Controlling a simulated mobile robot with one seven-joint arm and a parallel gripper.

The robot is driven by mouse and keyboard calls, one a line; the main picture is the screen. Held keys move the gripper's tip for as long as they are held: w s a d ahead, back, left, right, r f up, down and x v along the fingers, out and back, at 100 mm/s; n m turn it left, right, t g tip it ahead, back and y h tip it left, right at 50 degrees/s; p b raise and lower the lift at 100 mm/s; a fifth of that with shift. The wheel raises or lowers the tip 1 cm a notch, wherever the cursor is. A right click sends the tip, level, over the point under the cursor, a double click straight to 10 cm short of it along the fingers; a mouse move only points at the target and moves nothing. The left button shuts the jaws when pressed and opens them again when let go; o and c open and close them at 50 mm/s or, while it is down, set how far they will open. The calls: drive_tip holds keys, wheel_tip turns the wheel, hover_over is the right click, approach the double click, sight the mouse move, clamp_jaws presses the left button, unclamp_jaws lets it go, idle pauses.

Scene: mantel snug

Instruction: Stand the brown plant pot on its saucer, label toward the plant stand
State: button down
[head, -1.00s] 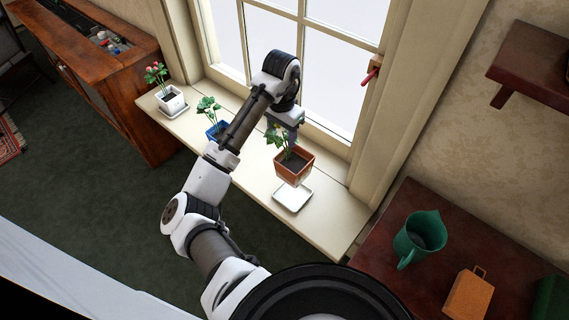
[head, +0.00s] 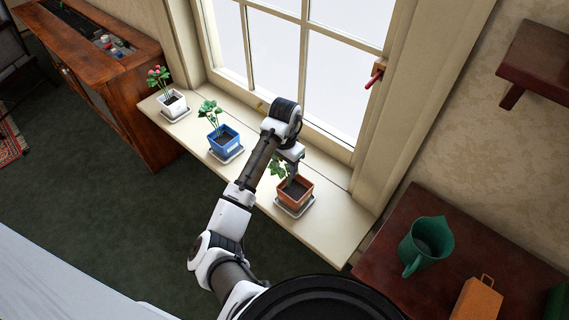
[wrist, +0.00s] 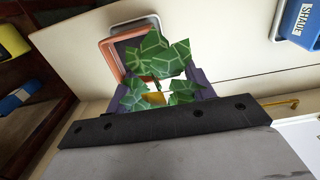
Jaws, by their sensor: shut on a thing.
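The brown plant pot (head: 296,192), orange-brown with a leafy plant, is upright over its pale saucer (head: 299,213) on the window sill. The saucer's rim shows below the pot; whether the pot touches it I cannot tell. My gripper (head: 291,170) is at the pot's window side, shut on it. In the wrist view the pot's rim (wrist: 105,56) lies beyond the fingers, and the saucer's edge (wrist: 152,20) shows beside it. Leaves hide the grip. I see no label on the brown pot; its hidden sides may carry one.
A blue pot (head: 222,139) and a white pot (head: 172,104) stand on saucers farther left on the sill (head: 335,222). In the wrist view the blue pot (wrist: 297,20) shows a white label. A dark red-brown table (head: 390,247) at right holds a green jug (head: 427,242).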

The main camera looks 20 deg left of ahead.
drive_tip(key=shift+f, duration=0.1)
drive_tip(key=c, duration=0.6)
unclamp_jaws()
drive_tip(key=shift+o, duration=0.2)
wheel_tip(320, 180, up, 12)
drive_tip(key=shift+r+p, duration=0.15)
drive_tip(key=shift+p, duration=0.65)
